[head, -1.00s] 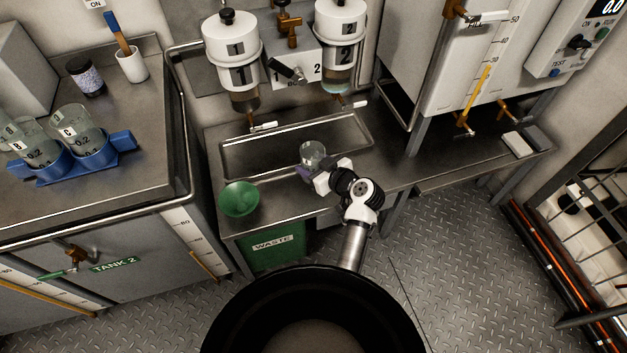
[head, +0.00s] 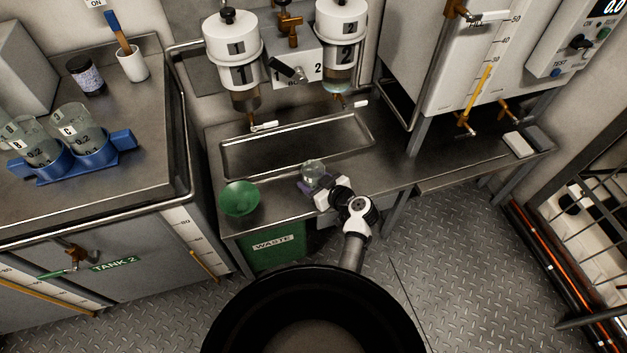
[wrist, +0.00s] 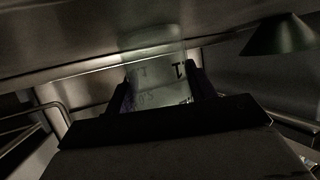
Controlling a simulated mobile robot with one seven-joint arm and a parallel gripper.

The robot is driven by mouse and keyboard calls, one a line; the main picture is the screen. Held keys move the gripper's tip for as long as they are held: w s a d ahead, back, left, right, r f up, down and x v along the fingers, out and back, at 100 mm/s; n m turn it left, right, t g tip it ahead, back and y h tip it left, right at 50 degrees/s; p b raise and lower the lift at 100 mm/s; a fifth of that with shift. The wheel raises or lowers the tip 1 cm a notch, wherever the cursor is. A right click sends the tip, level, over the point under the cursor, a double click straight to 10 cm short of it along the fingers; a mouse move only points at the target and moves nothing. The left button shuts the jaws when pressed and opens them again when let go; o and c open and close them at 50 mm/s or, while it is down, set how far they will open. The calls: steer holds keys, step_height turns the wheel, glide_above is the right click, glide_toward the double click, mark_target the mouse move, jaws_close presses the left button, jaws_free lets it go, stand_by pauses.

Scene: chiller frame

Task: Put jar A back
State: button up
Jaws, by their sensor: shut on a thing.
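My gripper (head: 320,186) is shut on a clear glass jar (head: 314,168), near the front edge of the steel bench. In the wrist view the jar (wrist: 158,85) sits between the two dark fingers, with dark marks on it. I cannot read its letter for sure, nor tell whether it touches the bench. A blue rack (head: 124,143) stands on the left counter with clear jars in it. One jar (head: 70,128) is marked C; another jar (head: 32,140) is left of it. The rack's far left end is hard to make out.
A green bowl (head: 239,198) sits on the bench left of my gripper, above a green waste bin (head: 275,246). A shallow tray (head: 232,158) lies behind, under two white numbered vessels (head: 230,50). A dark container (head: 84,76) and white cup (head: 132,65) stand behind the rack.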

steer(key=o, duration=1.2)
steer(key=shift+f, duration=0.1)
steer(key=shift+o, duration=0.2)
steer(key=shift+r+p, duration=0.25)
steer(key=shift+p, duration=0.05)
steer(key=shift+s+d, duration=0.25)
steer(key=shift+s, duration=0.05)
steer(key=b+v, duration=0.1)
steer(key=v, duration=1)
steer(key=shift+s+r, duration=0.15)
